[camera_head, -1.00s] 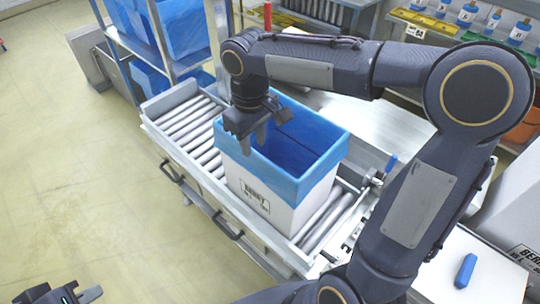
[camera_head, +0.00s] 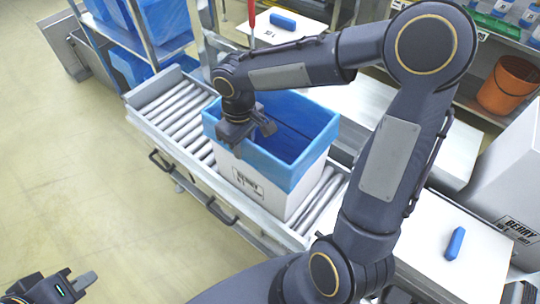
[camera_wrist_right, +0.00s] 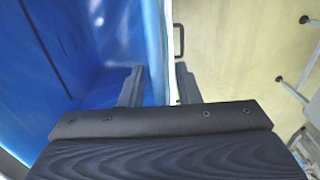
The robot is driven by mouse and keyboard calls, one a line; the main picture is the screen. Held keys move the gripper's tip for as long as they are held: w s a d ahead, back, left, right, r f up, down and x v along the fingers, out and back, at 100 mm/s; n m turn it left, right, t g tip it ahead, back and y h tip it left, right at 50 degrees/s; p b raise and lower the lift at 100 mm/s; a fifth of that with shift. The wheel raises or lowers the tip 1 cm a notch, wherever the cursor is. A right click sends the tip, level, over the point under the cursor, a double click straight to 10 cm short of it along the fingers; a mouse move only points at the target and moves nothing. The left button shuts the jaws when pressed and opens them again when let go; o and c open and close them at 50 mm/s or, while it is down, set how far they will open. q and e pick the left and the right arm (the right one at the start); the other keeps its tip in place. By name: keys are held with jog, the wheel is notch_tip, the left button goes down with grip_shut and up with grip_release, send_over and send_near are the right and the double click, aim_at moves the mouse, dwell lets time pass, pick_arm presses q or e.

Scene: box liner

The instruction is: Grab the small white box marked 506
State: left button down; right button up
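No small white box with a readable 506 mark shows in either view. A white box (camera_head: 262,193) with a blue liner (camera_head: 292,172) folded over its rim stands on the roller conveyor; its dark print starts with what looks like BERRY. My right gripper (camera_head: 248,142) is at this box's near-left rim. In the right wrist view its two fingers (camera_wrist_right: 160,84) are apart, one on the liner side and one on the floor side of the box wall. I cannot tell whether they touch it. My left gripper (camera_head: 58,288) is low at the bottom left, partly cut off, away from the box.
A larger white box (camera_head: 512,190) marked BERRY stands at the right. A blue object (camera_head: 455,243) lies on a white surface, and another (camera_head: 283,21) lies at the back. The roller conveyor (camera_head: 172,112) has free rollers left of the box. An orange bucket (camera_head: 507,84) sits on a shelf.

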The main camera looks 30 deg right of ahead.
grip_shut()
jog(key=shift+r, duration=0.1)
dwell(1.2)
